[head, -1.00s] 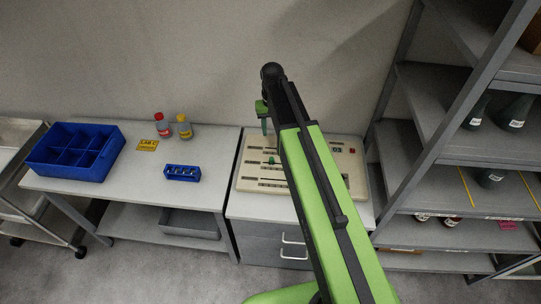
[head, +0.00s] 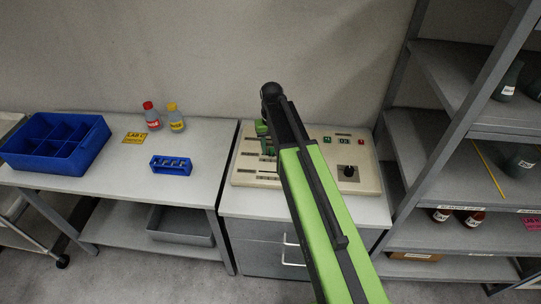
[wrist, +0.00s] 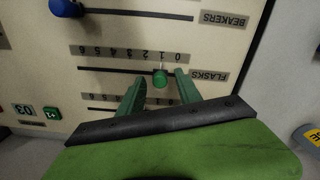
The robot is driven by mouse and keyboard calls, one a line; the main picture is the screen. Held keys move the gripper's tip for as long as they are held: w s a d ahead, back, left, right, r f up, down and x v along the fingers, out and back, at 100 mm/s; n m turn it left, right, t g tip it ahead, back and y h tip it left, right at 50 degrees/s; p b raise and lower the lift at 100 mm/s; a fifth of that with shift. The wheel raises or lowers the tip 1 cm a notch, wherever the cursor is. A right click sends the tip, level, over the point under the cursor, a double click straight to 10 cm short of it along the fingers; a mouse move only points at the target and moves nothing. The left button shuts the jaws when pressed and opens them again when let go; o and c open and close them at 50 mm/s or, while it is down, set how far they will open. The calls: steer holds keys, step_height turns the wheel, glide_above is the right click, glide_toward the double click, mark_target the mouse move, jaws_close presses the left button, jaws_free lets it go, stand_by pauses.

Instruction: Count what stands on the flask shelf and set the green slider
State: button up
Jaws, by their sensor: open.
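The green slider (wrist: 160,78) sits on the FLASKS track of the control panel (head: 377,180), below the 0 and 1 end of its scale in the wrist view. My gripper (wrist: 158,80) is open, with one finger on each side of the green knob; I cannot tell whether either touches it. In the head view my gripper (head: 266,138) is over the panel's left part, partly hidden by my arm. The shelf rack at right holds dark flasks: one on an upper shelf (head: 508,82), another cut by the picture edge, and one on a middle shelf (head: 521,161). Shelf labels are unreadable.
A blue slider (wrist: 65,8) sits on the BEAKERS track. The panel has a display reading 03 (head: 344,141), a green +1 button (wrist: 52,113) and a black knob (head: 348,171). Red-labelled bottles (head: 473,218) stand on a lower shelf. A blue rack (head: 171,166) is on the left table.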

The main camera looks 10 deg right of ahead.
steer(key=shift+c, duration=0.3)
jaws_close()
stand_by(1.2)
